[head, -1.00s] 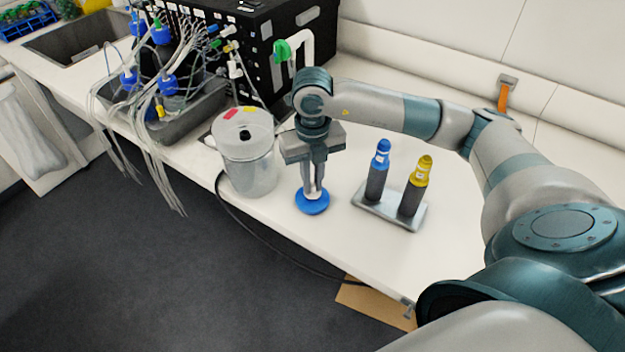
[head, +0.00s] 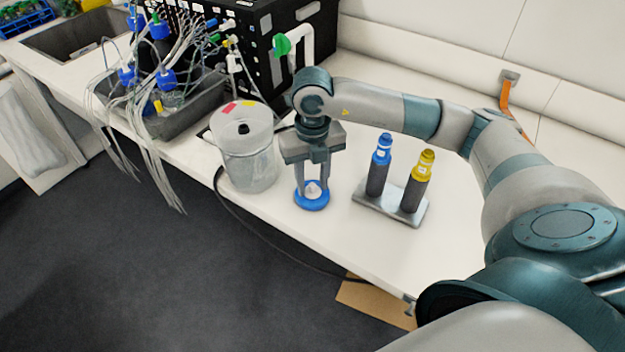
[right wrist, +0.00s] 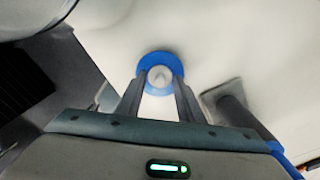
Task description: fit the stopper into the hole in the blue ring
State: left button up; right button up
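The blue ring (head: 311,205) lies flat on the white bench near its front edge. The pale stopper (head: 313,188) stands in the middle of the ring, its top showing above the rim; how deep it sits in the hole I cannot tell. In the right wrist view the blue ring (right wrist: 160,55) surrounds the stopper (right wrist: 159,77) on all visible sides. My right gripper (head: 312,184) points down over the ring, open, one finger on either side of the stopper with gaps between. My left gripper is not in view.
A clear lidded canister (head: 248,165) stands just left of the ring. A metal rack (head: 405,208) with a blue-capped and a yellow-capped bottle stands to the right. A grey tray of tubed bottles (head: 185,115) and a black box (head: 290,75) are behind left.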

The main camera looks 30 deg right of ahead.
jog(key=shift+r, duration=0.15)
